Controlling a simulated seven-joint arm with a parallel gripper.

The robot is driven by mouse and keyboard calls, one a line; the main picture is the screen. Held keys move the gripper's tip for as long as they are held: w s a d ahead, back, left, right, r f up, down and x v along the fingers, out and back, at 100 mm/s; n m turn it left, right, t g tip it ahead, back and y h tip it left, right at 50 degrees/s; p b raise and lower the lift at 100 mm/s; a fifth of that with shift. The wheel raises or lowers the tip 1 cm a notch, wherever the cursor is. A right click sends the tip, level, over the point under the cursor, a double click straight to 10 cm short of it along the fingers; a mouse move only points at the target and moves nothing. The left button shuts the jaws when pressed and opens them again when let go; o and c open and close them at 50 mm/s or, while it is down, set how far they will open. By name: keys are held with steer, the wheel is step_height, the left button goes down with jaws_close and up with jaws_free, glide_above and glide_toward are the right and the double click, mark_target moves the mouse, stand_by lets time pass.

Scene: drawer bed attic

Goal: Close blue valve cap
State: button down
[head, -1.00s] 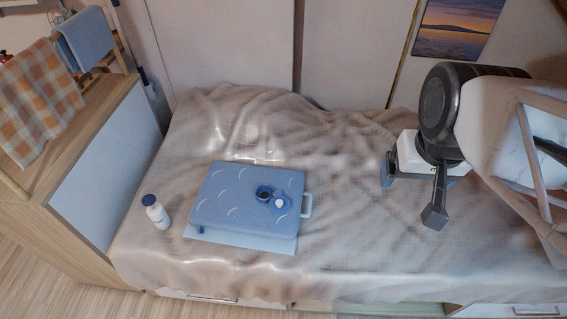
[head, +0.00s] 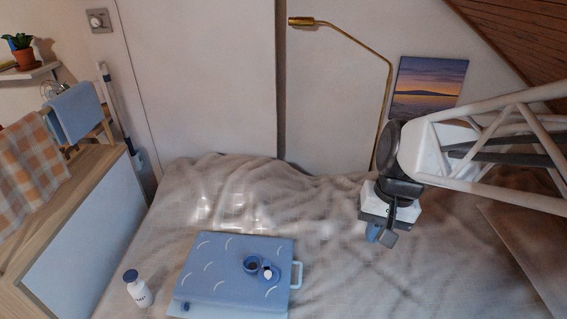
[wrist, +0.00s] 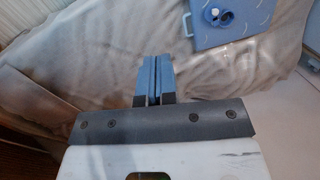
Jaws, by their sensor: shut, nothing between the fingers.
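The blue valve (head: 251,266) sits on a flat blue inflatable cushion (head: 215,267) lying on the bed. Its dark round opening shows, and the blue cap (head: 270,281) with a white centre lies beside it, not over it. The valve (wrist: 211,14) and part of the cushion (wrist: 200,39) also show at the top of the wrist view. My gripper (head: 372,233) is above the bed, right of the cushion and well apart from it. In the wrist view its two blue fingers (wrist: 155,62) are shut together with nothing between them.
A white bottle with a dark blue lid (head: 138,291) stands left of the cushion. A wooden-edged panel (head: 75,222) borders the bed on the left. A brass lamp (head: 388,85) rises behind my gripper. The rumpled blanket (head: 330,250) between gripper and cushion is clear.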

mark_target(268, 273)
steer(key=w+a+f+m+g+y, duration=0.2)
steer(key=w+f+m+g+y, duration=0.1)
steer(key=w+f, duration=0.45)
steer(key=w+a+f+m+g+y, duration=0.2)
steer(key=w+a+f+y, duration=0.1)
steer(key=w+f, duration=0.5)
steer(key=w+f+m+y, duration=0.3)
steer(key=f, duration=0.8)
steer(key=w+a+f+m+y, duration=0.1)
steer(key=w+f+m+y, duration=0.3)
steer(key=f, duration=0.8)
steer(key=shift+w+a+f, duration=0.15)
steer(key=shift+w, duration=0.05)
steer(key=shift+a, duration=0.15)
steer(key=shift+x, duration=6.9)
steer(key=shift+a, duration=0.1)
